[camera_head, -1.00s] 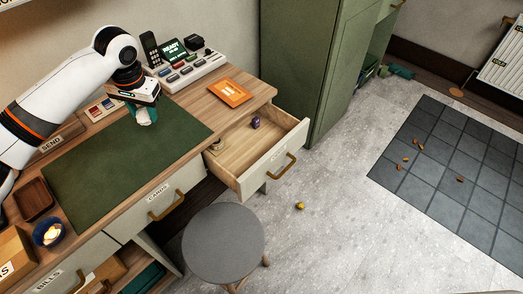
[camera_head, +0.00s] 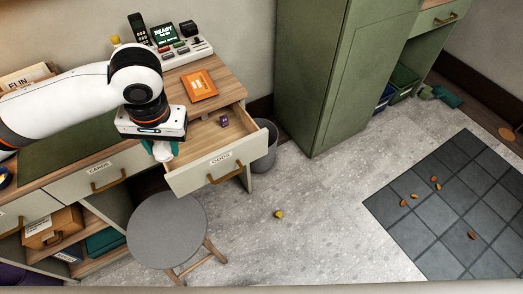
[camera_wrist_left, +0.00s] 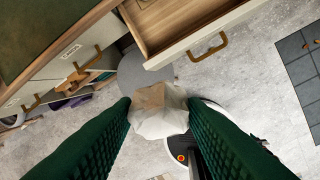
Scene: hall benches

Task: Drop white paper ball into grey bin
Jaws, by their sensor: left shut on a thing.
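The white paper ball (camera_wrist_left: 158,112) is crumpled, with a tan patch, and sits between the dark green fingers of my left gripper (camera_wrist_left: 160,118) in the left wrist view. In the head view my left gripper (camera_head: 164,150) points down at the left front corner of the open drawer; a bit of the white ball (camera_head: 163,155) shows there. The gripper is shut on the ball. The grey bin (camera_head: 265,150) stands on the floor right of the open drawer, partly hidden behind it. It is not seen in the left wrist view. My right gripper is not in view.
The open drawer (camera_head: 214,172), holding a small purple item (camera_head: 224,121), juts out between my gripper and the bin. A grey round stool (camera_head: 167,228) stands in front. A green cabinet (camera_head: 340,75) rises beyond the bin. A yellow ball (camera_head: 279,214) lies on open floor.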

